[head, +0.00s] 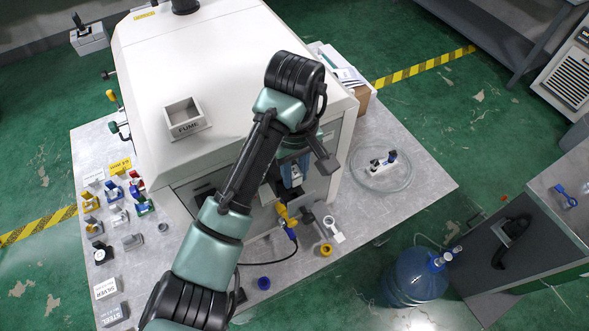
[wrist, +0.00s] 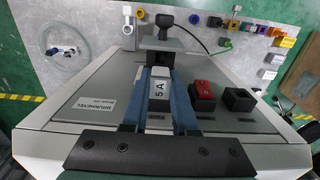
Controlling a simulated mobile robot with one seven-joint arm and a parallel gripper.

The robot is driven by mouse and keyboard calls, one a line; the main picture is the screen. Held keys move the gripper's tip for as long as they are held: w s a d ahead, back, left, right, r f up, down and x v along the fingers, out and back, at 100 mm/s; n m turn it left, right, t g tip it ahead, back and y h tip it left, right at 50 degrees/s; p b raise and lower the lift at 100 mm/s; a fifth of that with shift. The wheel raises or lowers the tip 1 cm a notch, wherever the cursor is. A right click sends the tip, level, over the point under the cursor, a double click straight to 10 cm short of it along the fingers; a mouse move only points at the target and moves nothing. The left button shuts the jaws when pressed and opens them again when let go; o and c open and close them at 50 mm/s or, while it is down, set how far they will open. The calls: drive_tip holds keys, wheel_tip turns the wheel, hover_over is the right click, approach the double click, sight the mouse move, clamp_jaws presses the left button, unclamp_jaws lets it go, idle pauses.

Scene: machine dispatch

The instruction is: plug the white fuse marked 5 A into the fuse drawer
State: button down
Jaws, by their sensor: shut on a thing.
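The white fuse (wrist: 158,88) marked 5 A sits between the two blue fingers of my gripper (wrist: 160,76) in the wrist view. My gripper is shut on it, in front of the machine's front panel. In the head view my gripper (head: 293,168) is at the machine's front right, and the fuse is hard to make out there. A grey and black part (wrist: 162,44) sticks out just beyond the fingertips in the wrist view. It looks like the fuse drawer, but its slot is hidden. I cannot tell whether the fuse touches it.
A red switch (wrist: 202,91) and a black square socket (wrist: 238,100) are beside my fingers on the panel.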

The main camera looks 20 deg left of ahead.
sight(295, 186)
drive_tip(key=shift+s+f+b, duration=0.2)
drive_tip(key=shift+f+b, duration=0.4)
drive_tip(key=shift+f, duration=0.75)
drive_tip(key=shift+w+f+b, duration=0.15)
drive_tip(key=shift+f+b, duration=0.2)
drive_tip(key=shift+f, duration=0.5)
drive_tip(key=shift+p, duration=0.75)
drive_tip(key=shift+f+b, duration=0.4)
drive_tip(key=shift+f, duration=0.55)
drive_tip(key=c, duration=0.6)
unclamp_jaws()
drive_tip(key=shift+r, duration=0.1)
